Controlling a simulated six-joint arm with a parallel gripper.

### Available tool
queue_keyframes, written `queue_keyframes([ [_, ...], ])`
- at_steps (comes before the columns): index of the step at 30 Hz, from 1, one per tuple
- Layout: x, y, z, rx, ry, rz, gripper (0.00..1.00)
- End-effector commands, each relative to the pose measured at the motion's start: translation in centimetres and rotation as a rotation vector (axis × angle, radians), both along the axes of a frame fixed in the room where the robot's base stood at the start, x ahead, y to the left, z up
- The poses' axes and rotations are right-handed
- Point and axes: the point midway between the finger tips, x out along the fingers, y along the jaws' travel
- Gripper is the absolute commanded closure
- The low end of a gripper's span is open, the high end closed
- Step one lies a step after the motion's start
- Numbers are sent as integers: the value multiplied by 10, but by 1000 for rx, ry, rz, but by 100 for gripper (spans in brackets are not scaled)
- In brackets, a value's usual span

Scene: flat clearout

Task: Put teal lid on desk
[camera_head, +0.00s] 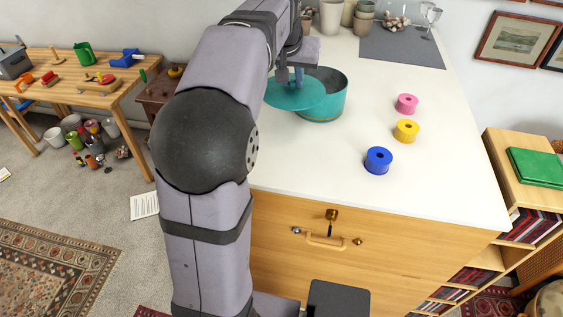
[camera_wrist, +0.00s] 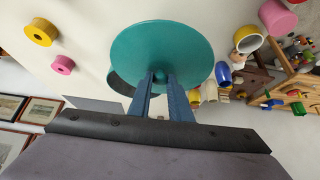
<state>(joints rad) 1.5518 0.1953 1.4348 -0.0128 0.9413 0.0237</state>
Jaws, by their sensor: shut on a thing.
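The teal lid (camera_head: 290,93) is a flat round disc with a small knob. My gripper (camera_head: 290,82) is shut on the knob and holds the lid over the left part of the round teal container (camera_head: 329,108). The container stands on the white desk top (camera_head: 300,155), its opening partly uncovered on the right. In the wrist view the lid (camera_wrist: 165,45) fills the upper middle, with my gripper's fingertips (camera_wrist: 161,78) at its knob. Part of the container (camera_wrist: 120,82) shows behind the lid. The exact gap between lid and container is unclear.
Pink (camera_head: 407,103), yellow (camera_head: 406,130) and blue (camera_head: 378,160) rolls stand on the right of the desk. A grey mat (camera_head: 402,48) and several pots lie at the back. The front middle of the desk top is clear.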

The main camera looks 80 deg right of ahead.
Motion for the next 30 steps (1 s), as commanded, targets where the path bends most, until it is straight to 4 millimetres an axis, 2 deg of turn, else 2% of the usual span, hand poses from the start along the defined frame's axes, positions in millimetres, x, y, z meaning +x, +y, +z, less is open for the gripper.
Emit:
queue_keyframes([
  [1,3,14,-11,-4,0,1,100],
  [6,9,48,-25,-3,1,2,100],
  [12,12,69,-34,-1,1,1,100],
  [20,13,74,-38,0,1,1,100],
  [23,13,74,-48,3,1,1,100],
  [30,13,74,-84,3,1,1,100],
])
